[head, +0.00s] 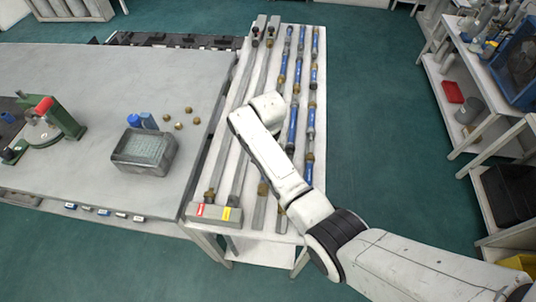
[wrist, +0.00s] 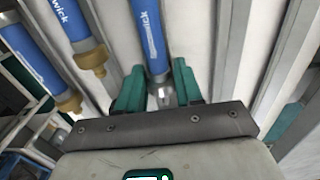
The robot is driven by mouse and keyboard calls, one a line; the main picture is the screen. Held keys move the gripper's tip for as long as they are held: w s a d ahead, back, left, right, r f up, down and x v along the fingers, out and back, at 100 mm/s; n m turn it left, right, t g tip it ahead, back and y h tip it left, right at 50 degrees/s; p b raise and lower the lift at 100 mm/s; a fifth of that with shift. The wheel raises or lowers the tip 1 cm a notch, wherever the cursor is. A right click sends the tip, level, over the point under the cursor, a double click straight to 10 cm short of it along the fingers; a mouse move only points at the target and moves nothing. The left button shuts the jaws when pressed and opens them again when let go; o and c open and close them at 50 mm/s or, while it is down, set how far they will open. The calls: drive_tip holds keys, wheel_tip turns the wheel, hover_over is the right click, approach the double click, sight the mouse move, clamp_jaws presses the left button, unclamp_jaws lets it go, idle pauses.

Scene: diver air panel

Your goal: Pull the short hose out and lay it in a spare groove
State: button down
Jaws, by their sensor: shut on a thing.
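In the wrist view, the teal fingers of my gripper (wrist: 160,88) are shut on a blue hose (wrist: 152,35) with white lettering, near its silvery metal end. My gripper is hidden behind my own arm in the head view. Two other blue hoses with brass ends, one (wrist: 72,25) nearer and one (wrist: 28,50) farther left, lie beside it in the wrist view. In the head view, several blue hoses (head: 292,125) lie in lengthwise grooves of a white rack (head: 312,222). I cannot tell the held hose's far end. A bare groove (wrist: 200,40) shows right of the held hose.
Two long grey rails at the rack's left end at a block (head: 213,214) with red and yellow labels. Shelves (head: 470,105) stand right; green floor between is clear.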

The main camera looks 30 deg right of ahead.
drive_tip(key=c, duration=0.7)
unclamp_jaws()
drive_tip(key=shift+o, duration=0.2)
wheel_tip(320, 180, up, 11)
drive_tip(key=s+f+n, duration=0.1)
drive_tip(key=s, duration=0.2)
drive_tip(key=s+d+f+n+t, duration=0.1)
drive_tip(key=s+f, duration=0.1)
drive_tip(key=s, duration=0.2)
drive_tip(key=s+d+f+n+t, duration=0.1)
drive_tip(key=s+f, duration=0.1)
drive_tip(key=s, duration=0.2)
drive_tip(key=shift+d+f+b, duration=0.1)
drive_tip(key=shift+d+b, duration=0.05)
drive_tip(key=shift+b, duration=0.15)
drive_tip(key=s+d+r+n+t, duration=0.1)
drive_tip(key=s+r+n+t, duration=0.25)
drive_tip(key=s, duration=0.85)
drive_tip(key=s+d+f+g, duration=0.1)
drive_tip(key=s+f+g, duration=0.3)
drive_tip(key=s, duration=0.6)
wheel_tip(320, 180, down, 2)
drive_tip(key=shift+s+d+f, duration=0.2)
drive_tip(key=shift+s+d, duration=0.05)
drive_tip(key=shift+s, duration=0.15)
